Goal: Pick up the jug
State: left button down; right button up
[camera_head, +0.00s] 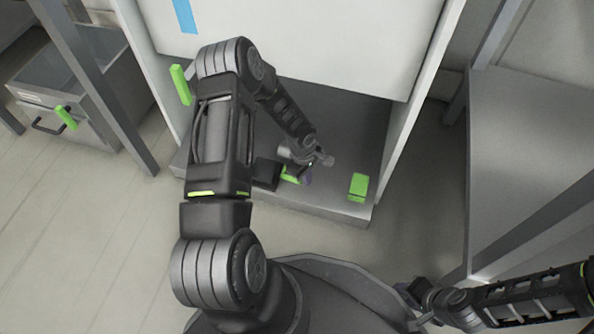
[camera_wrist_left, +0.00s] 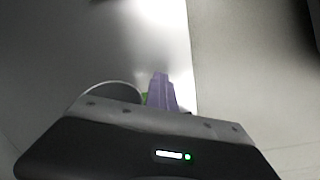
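My left arm reaches down to the low grey shelf of the white cabinet, and my left gripper (camera_head: 306,168) is small and partly hidden there. Beside it are a green piece (camera_head: 291,176) and a dark box-like thing (camera_head: 266,173). In the left wrist view, a pale round rim (camera_wrist_left: 108,86), possibly the jug's, shows beyond the gripper body. A narrow purple shape (camera_wrist_left: 160,93) stands right of it; I cannot tell whether it is fingers or an object. Contact and finger opening are unclear. My right gripper (camera_head: 422,300) is at lower right, away from the shelf, its fingers unclear.
A green block-like object (camera_head: 357,187) stands on the shelf (camera_head: 335,208) to the right of my left gripper. The white cabinet panel (camera_head: 330,45) overhangs the shelf. A grey table (camera_head: 530,150) is at right, a drawer unit (camera_head: 75,95) at left.

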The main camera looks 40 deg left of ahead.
pick_arm(q)
jog(key=shift+g+y, duration=0.4)
jog(key=shift+y, duration=0.1)
jog(key=s+a, duration=0.1)
jog(key=a, duration=0.1)
jog(key=s+a, duration=0.1)
jog(key=s+a+f, duration=0.1)
jog(key=a, duration=0.1)
jog(key=shift+s+a, duration=0.2)
jog(key=shift+a, duration=0.15)
notch_tip(320, 180, up, 10)
jog(key=p, duration=0.4)
jog(key=shift+d+f+p, duration=0.15)
jog(key=shift+d+p, duration=0.15)
jog(key=shift+d, duration=0.1)
jog(key=c, duration=2.1)
grip_release()
jog(key=shift+s, duration=0.1)
jog(key=shift+c, duration=0.2)
jog(key=o, duration=1.7)
notch_tip(320, 180, up, 8)
jog(key=p, duration=0.3)
